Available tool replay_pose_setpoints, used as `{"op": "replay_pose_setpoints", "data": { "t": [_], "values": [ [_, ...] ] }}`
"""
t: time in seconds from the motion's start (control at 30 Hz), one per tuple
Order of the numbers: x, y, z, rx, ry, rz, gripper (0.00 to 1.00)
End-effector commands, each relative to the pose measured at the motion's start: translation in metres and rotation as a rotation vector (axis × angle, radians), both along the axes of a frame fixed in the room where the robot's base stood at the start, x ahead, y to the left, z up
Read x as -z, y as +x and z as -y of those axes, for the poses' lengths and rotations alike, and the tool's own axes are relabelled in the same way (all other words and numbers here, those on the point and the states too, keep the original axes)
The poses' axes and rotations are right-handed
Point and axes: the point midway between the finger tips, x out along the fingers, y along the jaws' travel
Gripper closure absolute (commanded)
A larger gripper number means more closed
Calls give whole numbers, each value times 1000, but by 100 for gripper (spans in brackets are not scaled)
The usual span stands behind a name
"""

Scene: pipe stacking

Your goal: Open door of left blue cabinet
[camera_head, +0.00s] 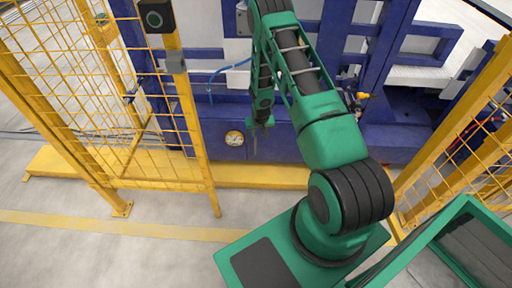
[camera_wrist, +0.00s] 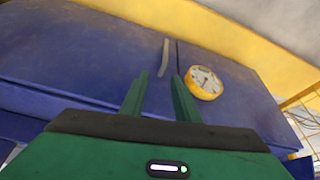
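The blue cabinet (camera_head: 290,146) is low behind the yellow floor beam, with a flat front. A thin grey upright handle (camera_wrist: 164,58) stands on its front beside a panel seam in the wrist view. In the head view the handle (camera_head: 255,146) is small, just below my gripper (camera_head: 262,124). In the wrist view the two green fingers of my gripper (camera_wrist: 160,78) are apart and empty. The handle's near end appears between the fingertips, but I cannot tell whether they touch it. The cabinet front looks closed.
A round yellow gauge (camera_head: 234,138) is on the cabinet front beside the handle; it also shows in the wrist view (camera_wrist: 203,83). Yellow mesh fences stand at left (camera_head: 100,100) and right (camera_head: 465,140). A yellow beam (camera_head: 240,175) runs along the floor before the cabinet.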

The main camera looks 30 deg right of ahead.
Motion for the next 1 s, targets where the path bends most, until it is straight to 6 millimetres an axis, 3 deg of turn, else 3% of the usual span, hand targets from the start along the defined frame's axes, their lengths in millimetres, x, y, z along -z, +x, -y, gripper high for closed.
{"op": "replay_pose_setpoints", "data": {
  "t": [0.03,0.13,0.47,0.8,1.0],
  "values": [
    [16,-1,-3,0,5,4,71],
    [35,-1,-7,-1,10,16,71],
    [66,7,-6,-1,12,26,71],
    [118,26,3,-1,12,26,71],
    [138,34,6,-2,12,26,71]
  ]
}}
